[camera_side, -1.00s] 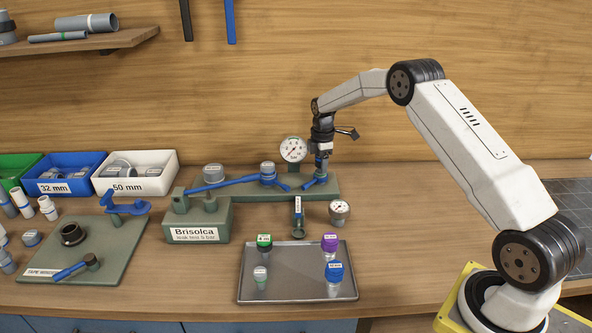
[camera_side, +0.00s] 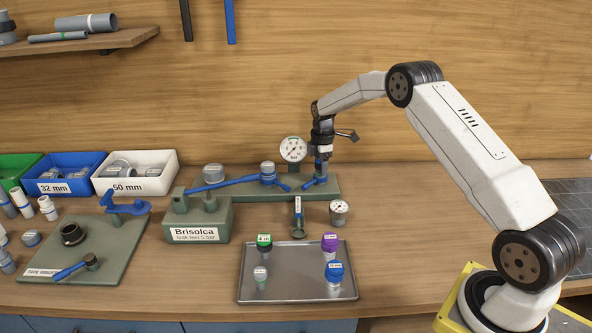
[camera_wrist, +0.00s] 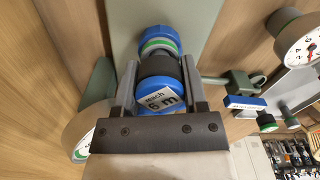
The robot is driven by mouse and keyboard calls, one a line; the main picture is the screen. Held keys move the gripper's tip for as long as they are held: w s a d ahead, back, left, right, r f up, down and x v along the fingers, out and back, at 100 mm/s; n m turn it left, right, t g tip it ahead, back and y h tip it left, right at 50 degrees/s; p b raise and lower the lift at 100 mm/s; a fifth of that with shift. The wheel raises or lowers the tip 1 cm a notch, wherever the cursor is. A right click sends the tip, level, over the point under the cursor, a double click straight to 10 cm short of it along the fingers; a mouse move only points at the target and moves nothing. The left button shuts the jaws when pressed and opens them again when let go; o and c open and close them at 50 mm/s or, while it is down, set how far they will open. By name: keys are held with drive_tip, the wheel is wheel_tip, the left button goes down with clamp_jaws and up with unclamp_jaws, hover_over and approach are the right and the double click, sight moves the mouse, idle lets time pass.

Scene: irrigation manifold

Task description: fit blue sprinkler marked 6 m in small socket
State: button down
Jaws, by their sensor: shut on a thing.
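My gripper (camera_side: 321,158) is at the right end of the green manifold base (camera_side: 240,190), pointing down. It is shut on the blue sprinkler (camera_wrist: 165,98), whose blue cap carries a label reading "reach 6 m". The jaws stand on either side of its cap and black body in the wrist view. Beyond the black body are a green-and-white band and a blue ring (camera_wrist: 158,35). I cannot tell whether these belong to the sprinkler or the socket under it. The small socket is hidden or not distinguishable, so I cannot tell how the sprinkler sits in it.
A metal tray (camera_side: 298,294) in front holds several capped sprinklers. The bench right of the manifold is clear.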

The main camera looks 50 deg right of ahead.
drive_tip(key=shift+c, duration=0.3)
unclamp_jaws()
drive_tip(key=shift+o, duration=0.3)
drive_tip(key=shift+r, duration=0.15)
drive_tip(key=shift+r, duration=3.3)
drive_tip(key=shift+a, duration=0.1)
